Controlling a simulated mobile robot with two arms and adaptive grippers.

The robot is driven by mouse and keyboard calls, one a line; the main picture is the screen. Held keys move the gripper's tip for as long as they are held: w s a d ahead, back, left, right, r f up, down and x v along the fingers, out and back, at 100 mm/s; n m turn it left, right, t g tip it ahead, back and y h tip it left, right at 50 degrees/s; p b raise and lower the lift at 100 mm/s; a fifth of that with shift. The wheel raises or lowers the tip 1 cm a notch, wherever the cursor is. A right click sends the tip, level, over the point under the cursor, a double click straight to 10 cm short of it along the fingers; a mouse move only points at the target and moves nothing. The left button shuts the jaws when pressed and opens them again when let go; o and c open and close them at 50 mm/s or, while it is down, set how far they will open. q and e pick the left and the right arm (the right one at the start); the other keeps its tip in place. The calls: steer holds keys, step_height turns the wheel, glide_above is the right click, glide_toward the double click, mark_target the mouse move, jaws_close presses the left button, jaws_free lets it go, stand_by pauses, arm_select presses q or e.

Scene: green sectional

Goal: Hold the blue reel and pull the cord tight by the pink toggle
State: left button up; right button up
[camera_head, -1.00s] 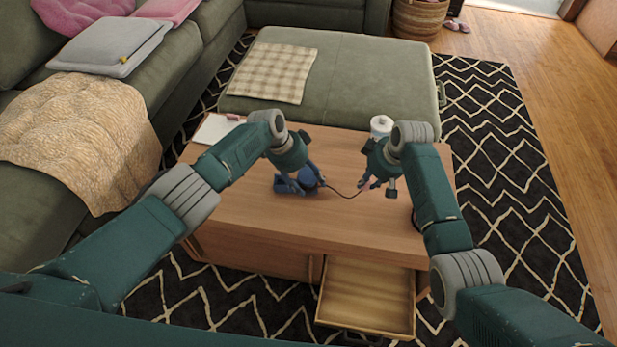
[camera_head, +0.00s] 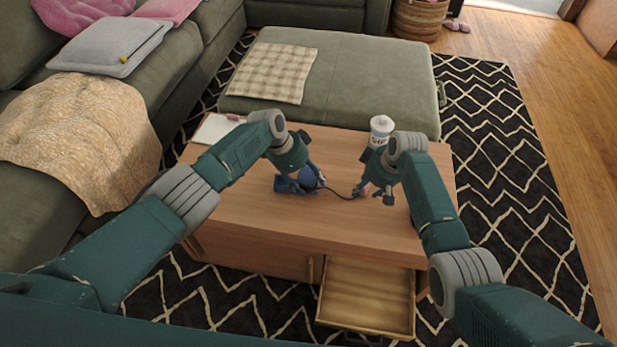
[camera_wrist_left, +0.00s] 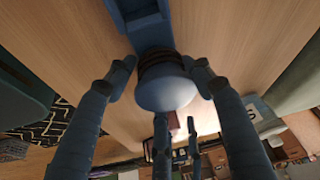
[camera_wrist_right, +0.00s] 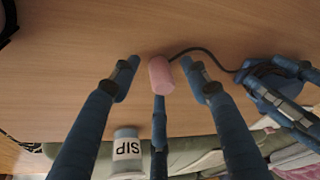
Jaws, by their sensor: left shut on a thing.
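The blue reel (camera_head: 308,177) lies on the wooden table. My left gripper (camera_wrist_left: 162,78) is shut on it, with a finger on each side of its round end in the left wrist view. A dark cord (camera_head: 342,195) runs from the reel to the pink toggle (camera_wrist_right: 160,75). In the head view the toggle is mostly hidden by my right gripper. My right gripper (camera_wrist_right: 160,80) is open, its fingertips on either side of the toggle with visible gaps. The cord is curved, not straight, in the right wrist view.
A notepad (camera_head: 216,128) lies at the table's back left. An open drawer (camera_head: 365,297) juts out below the table front. The tabletop in front of the reel is clear.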

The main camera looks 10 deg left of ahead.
steer(key=shift+r, duration=0.1)
steer(key=v, duration=1.1)
steer(key=shift+r, duration=0.4)
steer(key=shift+s+d, duration=0.1)
steer(key=shift+s, duration=0.05)
arm_select(q)
steer(key=o, duration=1.3)
